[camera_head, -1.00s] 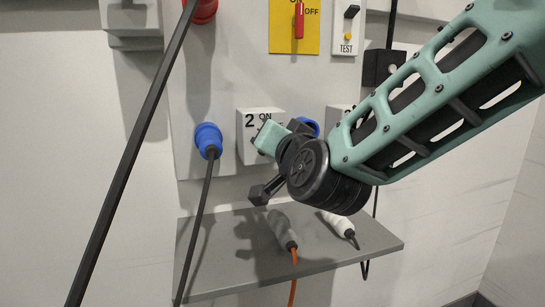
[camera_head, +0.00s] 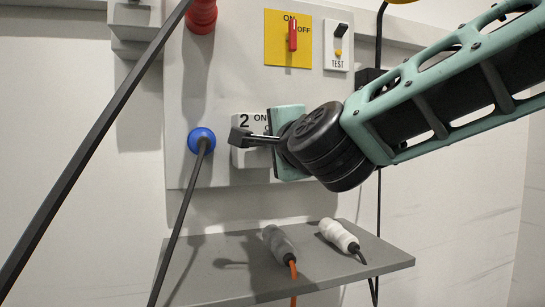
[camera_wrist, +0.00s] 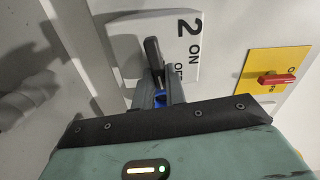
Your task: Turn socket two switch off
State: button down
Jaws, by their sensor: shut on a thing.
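The socket two switch plate (camera_head: 246,155) is white, marked 2 with ON and OFF. It sits on the grey panel, partly hidden behind my gripper in the head view. In the wrist view the plate (camera_wrist: 125,42) shows rotated, with a black switch lever (camera_wrist: 152,52) standing out from it. My gripper (camera_wrist: 160,82) is at the plate, its dark fingers shut around the near part of that lever. A bit of blue shows between the fingers.
A blue plug (camera_head: 202,140) with a black cable is left of the plate. A yellow plate with a red switch (camera_head: 292,35) and a TEST unit (camera_head: 337,45) are above. A grey connector (camera_head: 279,243) and a white connector (camera_head: 337,235) lie on the shelf (camera_head: 220,280) below.

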jog(key=shift+f+m+b, duration=0.25)
jog(key=shift+m+b, duration=0.3)
jog(key=shift+m, duration=0.05)
jog(key=c, duration=1.4)
grip_release()
jog(key=shift+r, duration=0.1)
jog(key=shift+c, duration=0.2)
jog(key=shift+s, duration=0.1)
jog(key=v, duration=1.2)
